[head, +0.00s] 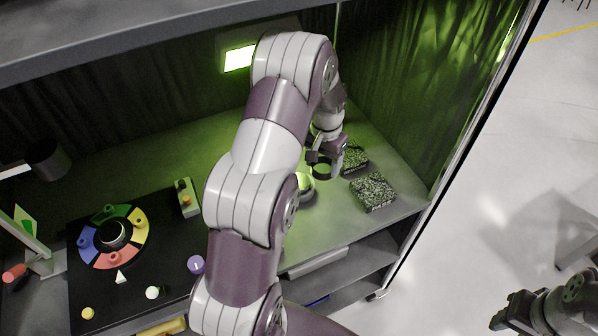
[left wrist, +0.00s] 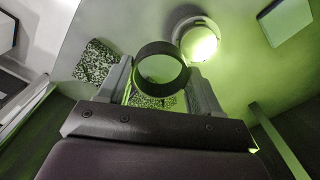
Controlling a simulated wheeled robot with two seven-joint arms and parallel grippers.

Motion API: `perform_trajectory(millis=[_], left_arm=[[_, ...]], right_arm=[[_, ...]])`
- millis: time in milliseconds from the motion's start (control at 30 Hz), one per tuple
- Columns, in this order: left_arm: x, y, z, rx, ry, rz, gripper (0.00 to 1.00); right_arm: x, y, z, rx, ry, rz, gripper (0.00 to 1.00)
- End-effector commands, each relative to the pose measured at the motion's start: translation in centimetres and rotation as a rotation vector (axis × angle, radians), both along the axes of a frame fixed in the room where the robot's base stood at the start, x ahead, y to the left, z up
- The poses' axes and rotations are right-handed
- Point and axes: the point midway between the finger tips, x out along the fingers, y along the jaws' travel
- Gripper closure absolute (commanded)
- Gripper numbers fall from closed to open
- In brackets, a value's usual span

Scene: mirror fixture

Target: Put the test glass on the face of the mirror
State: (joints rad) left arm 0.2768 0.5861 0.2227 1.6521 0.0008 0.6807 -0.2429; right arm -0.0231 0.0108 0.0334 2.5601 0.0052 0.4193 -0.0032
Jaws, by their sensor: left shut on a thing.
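The test glass, a short dark ring with a clear middle (head: 321,171), is held between the fingers of my left gripper (head: 323,160). In the left wrist view the ring (left wrist: 160,50) sits between the two finger tips and hangs above the bench. The mirror looks to be the round pale-rimmed disc (head: 306,188), partly hidden by my left arm in the head view. In the left wrist view the mirror (left wrist: 199,40) shines with a bright glare, just beyond and right of the ring. My right gripper (head: 508,312) is at the lower right, off the bench; its jaw opening is unclear.
Two speckled blocks (head: 373,191) (head: 354,157) lie to the right of the mirror. A lit panel (head: 239,58) is on the back curtain. A black board (head: 77,279) with a coloured ring (head: 140,226) and small pieces lies at left. The enclosure's frame edge (head: 470,130) borders the right.

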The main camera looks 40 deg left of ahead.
Motion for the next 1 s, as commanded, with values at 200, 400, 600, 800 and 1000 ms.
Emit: perform_trajectory(millis=[200, 400, 600, 800, 1000], left_arm=[[-0.8, 5.5, -2.8, -0.001, 0.001, 0.005, 0.72], [-1.0, 6.8, -4.9, -0.002, 0.003, 0.002, 0.72], [-0.9, 6.8, -7.8, 0.0, -0.002, 0.003, 0.72], [-0.9, 6.8, -8.0, 0.001, -0.002, 0.003, 0.72], [-0.9, 6.8, -8.3, 0.0, -0.002, 0.003, 0.13]], right_arm=[[0.0, 0.0, 2.6, 0.0, 0.0, 0.0, 0.57], [0.0, 0.0, 3.7, 0.0, 0.0, 0.0, 0.57], [0.0, 0.0, 4.7, 0.0, 0.0, 0.0, 0.57], [0.0, 0.0, 4.5, 0.0, 0.0, 0.0, 0.57], [0.0, 0.0, 4.3, 0.0, 0.0, 0.0, 0.57]])
